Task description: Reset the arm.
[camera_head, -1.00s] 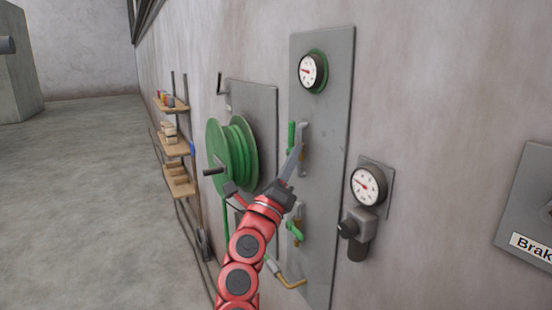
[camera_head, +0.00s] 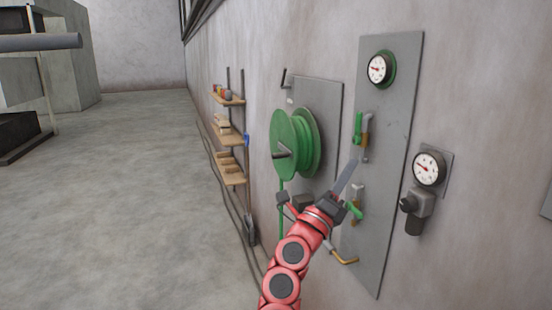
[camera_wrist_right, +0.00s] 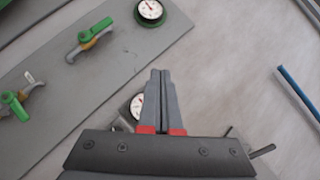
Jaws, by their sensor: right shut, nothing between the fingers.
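My right arm is red and reaches up from the bottom of the head view. My right gripper (camera_head: 349,172) is shut and empty, its fingers pointing up in front of the grey wall panel (camera_head: 395,150). It also shows in the right wrist view (camera_wrist_right: 161,75), with the two fingers together and nothing between them. The panel carries an upper green-handled valve (camera_head: 359,130) and a lower green-handled valve (camera_head: 354,209). Both valves also show at the left of the right wrist view, one (camera_wrist_right: 92,38) nearer the gauge. The left gripper does not show.
A green hose reel (camera_head: 296,143) hangs left of the panel. Gauges (camera_head: 380,68) (camera_head: 429,168) sit on and right of it. A wall shelf (camera_head: 229,140) stands farther back. The floor at left is clear up to grey machinery (camera_head: 70,60).

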